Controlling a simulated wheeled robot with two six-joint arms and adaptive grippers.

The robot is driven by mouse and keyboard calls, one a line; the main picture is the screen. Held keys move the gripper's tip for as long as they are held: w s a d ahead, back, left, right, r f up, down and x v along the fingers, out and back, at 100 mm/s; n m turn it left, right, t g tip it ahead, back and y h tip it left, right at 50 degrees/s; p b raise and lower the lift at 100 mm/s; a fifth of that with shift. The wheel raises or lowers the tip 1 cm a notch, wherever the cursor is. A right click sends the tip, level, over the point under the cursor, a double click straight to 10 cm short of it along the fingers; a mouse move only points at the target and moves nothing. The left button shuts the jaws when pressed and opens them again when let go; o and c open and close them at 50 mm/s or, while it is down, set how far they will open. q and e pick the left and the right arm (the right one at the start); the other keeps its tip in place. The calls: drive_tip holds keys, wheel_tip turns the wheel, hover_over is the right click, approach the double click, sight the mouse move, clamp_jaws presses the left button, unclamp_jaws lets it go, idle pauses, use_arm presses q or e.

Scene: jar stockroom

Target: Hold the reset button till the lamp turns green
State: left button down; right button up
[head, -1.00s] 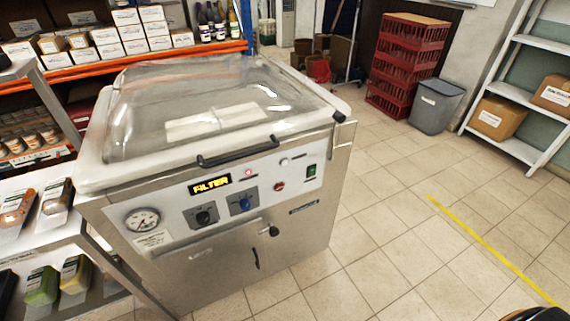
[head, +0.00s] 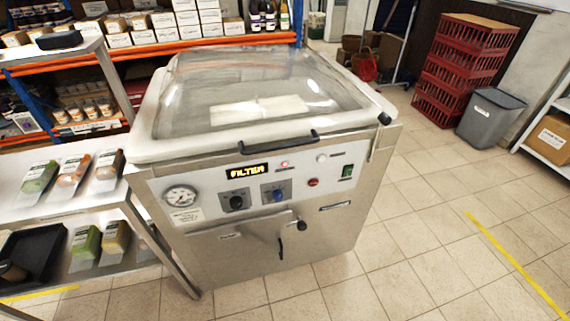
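A steel vacuum packing machine (head: 275,240) with a closed clear domed lid (head: 255,85) stands in the middle of the head view. Its front panel has a display (head: 247,172) reading "FILTER" in yellow letters. A small lamp (head: 284,164) right of the display glows red. A small white button (head: 321,158) and a red button (head: 313,182) sit further right, beside a green switch (head: 347,171). I cannot read which one is the reset button. Neither of my grippers is in view.
A black lid handle (head: 258,149) juts out above the panel, and a black lever (head: 300,225) below it. A steel shelf with packed food (head: 72,170) stands close on the left. Red crates (head: 465,70) and a grey bin (head: 490,118) stand back right. Tiled floor (head: 430,230) is open on the right.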

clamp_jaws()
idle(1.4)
